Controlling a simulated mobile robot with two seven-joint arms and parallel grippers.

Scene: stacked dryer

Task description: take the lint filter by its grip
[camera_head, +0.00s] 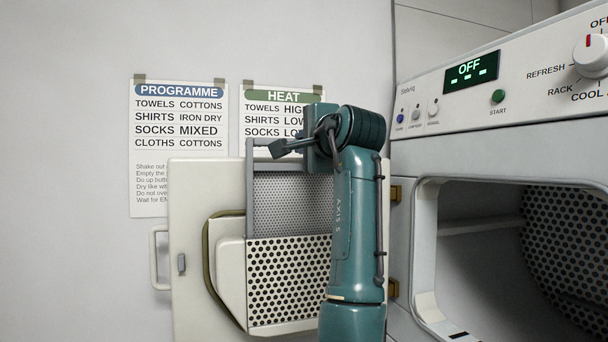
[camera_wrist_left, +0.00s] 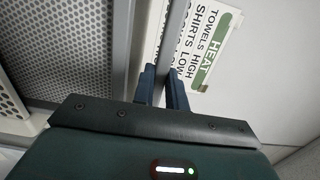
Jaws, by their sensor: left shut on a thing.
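The lint filter (camera_head: 292,205) is a grey frame with fine mesh. It stands upright, partly raised above the perforated inner panel of the open dryer door (camera_head: 190,255). My left gripper (camera_head: 284,148) is at the filter's top in the head view, with my wrist hiding its upper right part. In the left wrist view, my left gripper (camera_wrist_left: 165,88) is shut on a narrow grey bar (camera_wrist_left: 176,45), which appears to be the filter's grip. The mesh (camera_wrist_left: 75,40) lies to the left of the fingers there. My right gripper is not in view.
The dryer body (camera_head: 405,230) with its open drum (camera_head: 570,245) is on the right. A door handle (camera_head: 158,258) sticks out at the left. PROGRAMME (camera_head: 179,110) and HEAT (camera_head: 275,107) sheets hang on the wall behind. The space left of the door is clear.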

